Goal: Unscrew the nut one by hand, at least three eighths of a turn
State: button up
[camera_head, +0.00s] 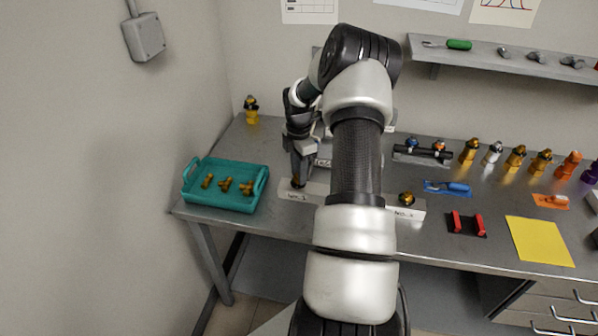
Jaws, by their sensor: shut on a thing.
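My gripper (301,178) points down at the left end of a pale block, above its label that seems to read "Nut_1". It is shut on a small dark brassy nut (297,184), of which only a little shows below the fingers. The nut sits at the block (289,196); its thread and seat are hidden. A second brassy nut (406,198) sits on the right end of the block, behind a similar label. My arm hides the middle of the block.
A teal tray (225,203) with several brass fittings stands left. A black rack (423,154), several coloured fittings, a blue mat (433,187), a red-and-black holder (467,224) and a yellow sheet (540,241) lie right. A wall shelf (500,60) hangs above.

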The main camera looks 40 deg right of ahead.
jog(key=shift+s+a+f, duration=0.1)
jog(key=shift+s+f, duration=0.15)
jog(key=shift+f, duration=0.05)
jog(key=o, duration=1.1)
jog(key=shift+w, duration=0.1)
jog(key=shift+c, duration=0.2)
jog(key=shift+r, duration=0.15)
jog(key=shift+w, duration=0.1)
jog(key=shift+r, duration=0.25)
notch_tip(320, 180, up, 17)
